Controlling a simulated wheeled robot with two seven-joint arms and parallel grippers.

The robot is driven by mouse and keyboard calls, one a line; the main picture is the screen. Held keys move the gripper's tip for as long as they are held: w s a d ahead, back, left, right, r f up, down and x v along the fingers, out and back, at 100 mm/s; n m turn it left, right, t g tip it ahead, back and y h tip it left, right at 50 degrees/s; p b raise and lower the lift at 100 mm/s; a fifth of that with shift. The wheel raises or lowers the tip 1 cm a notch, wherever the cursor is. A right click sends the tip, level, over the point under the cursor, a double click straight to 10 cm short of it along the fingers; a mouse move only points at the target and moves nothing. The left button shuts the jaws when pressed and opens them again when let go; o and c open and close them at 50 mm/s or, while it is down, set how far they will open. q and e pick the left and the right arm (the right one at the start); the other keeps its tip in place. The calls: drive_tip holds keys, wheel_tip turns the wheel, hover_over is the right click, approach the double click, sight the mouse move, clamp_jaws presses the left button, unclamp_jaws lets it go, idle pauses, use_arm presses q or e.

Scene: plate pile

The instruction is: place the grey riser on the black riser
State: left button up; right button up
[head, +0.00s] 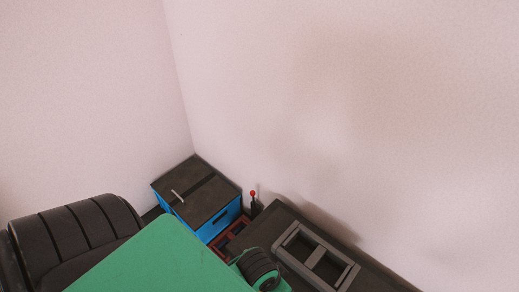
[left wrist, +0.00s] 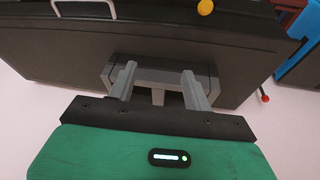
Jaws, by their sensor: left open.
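The grey riser (head: 295,236), an open frame with a crossbar, lies at the lower right of the head view on a long black surface (head: 262,226), which may be the black riser; I cannot tell for sure. In the left wrist view, my left gripper (left wrist: 159,68) is open, its two grey fingers reaching toward a grey frame (left wrist: 152,77) that looks like the riser. I cannot tell whether the fingers touch it. Behind it is a large black body (left wrist: 55,62). My left gripper's fingers are hidden in the head view. My right gripper is not in view.
A blue box (head: 225,219) with a dark lid stands in the wall corner. A red crate (head: 233,229) and a red-topped lever (head: 253,194) are beside it. Pale walls close in behind. A yellow round thing (left wrist: 205,6) and white handle (left wrist: 84,15) show in the wrist view.

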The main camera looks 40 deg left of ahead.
use_arm(q)
drive_tip(key=shift+y, duration=0.5)
drive_tip(key=s+a, duration=0.3)
drive_tip(key=a, duration=0.1)
drive_tip(key=shift+s+f, duration=0.15)
drive_tip(key=shift+s, duration=0.2)
